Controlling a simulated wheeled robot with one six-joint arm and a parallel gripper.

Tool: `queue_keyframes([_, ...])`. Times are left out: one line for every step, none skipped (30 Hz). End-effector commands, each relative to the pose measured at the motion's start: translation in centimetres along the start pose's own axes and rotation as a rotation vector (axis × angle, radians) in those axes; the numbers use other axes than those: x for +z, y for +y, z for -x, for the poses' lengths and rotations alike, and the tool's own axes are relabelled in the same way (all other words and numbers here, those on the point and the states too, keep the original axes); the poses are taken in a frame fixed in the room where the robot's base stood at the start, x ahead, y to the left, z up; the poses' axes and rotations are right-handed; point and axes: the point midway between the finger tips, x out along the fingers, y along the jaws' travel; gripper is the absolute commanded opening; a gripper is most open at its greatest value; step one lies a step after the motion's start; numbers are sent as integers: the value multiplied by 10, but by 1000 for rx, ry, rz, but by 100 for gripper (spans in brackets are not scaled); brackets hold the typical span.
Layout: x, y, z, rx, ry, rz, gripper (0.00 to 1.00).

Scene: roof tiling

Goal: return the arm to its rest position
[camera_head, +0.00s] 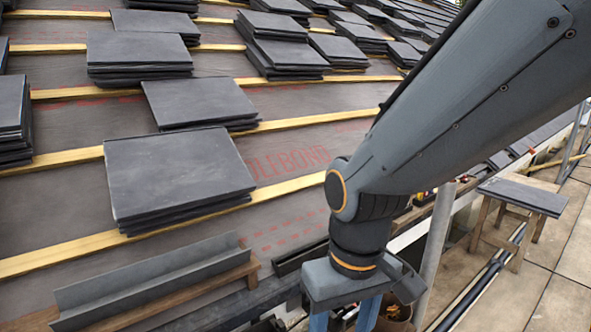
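My arm comes in from the upper right and bends at its wrist. My gripper (344,318) points down at the bottom edge of the picture. Its two blue fingers stand apart, with a gap between them and nothing seen held there. The fingertips are cut off by the picture's edge. The gripper hangs in front of the roof's lower edge, to the right of a grey angled channel (150,280).
Stacks of dark slates (178,175) lie on the sloped roof with yellow battens (70,252). A wooden trestle with a slate (524,195) on top stands at the right on the paved walkway (560,290). A grey upright pole (436,250) stands close right of my gripper.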

Motion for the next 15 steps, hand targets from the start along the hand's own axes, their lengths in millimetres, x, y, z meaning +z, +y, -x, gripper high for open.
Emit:
queue_keyframes([2, 3, 8, 1, -1, -12, 52])
queue_keyframes([2, 4, 11, 2, -1, -18, 52])
queue_keyframes([3, 7, 16, 3, -2, -27, 52])
queue_keyframes([3, 9, 19, 4, -2, -35, 52])
queue_keyframes([4, 11, 22, 5, -2, -42, 52])
queue_keyframes([5, 14, 28, 7, -2, -55, 52])
queue_keyframes([6, 17, 32, 8, -2, -64, 52])
queue_keyframes([7, 20, 37, 9, -2, -75, 52])
queue_keyframes([8, 24, 44, 11, -2, -90, 52])
queue_keyframes([10, 28, 51, 13, -3, -104, 52])
queue_keyframes([11, 31, 56, 14, -4, -117, 52])
queue_keyframes([13, 37, 64, 16, -3, -135, 52])
queue_keyframes([15, 40, 70, 18, -3, -147, 52])
queue_keyframes([16, 44, 76, 20, -4, -161, 52])
queue_keyframes([19, 49, 83, 22, -5, -177, 52])
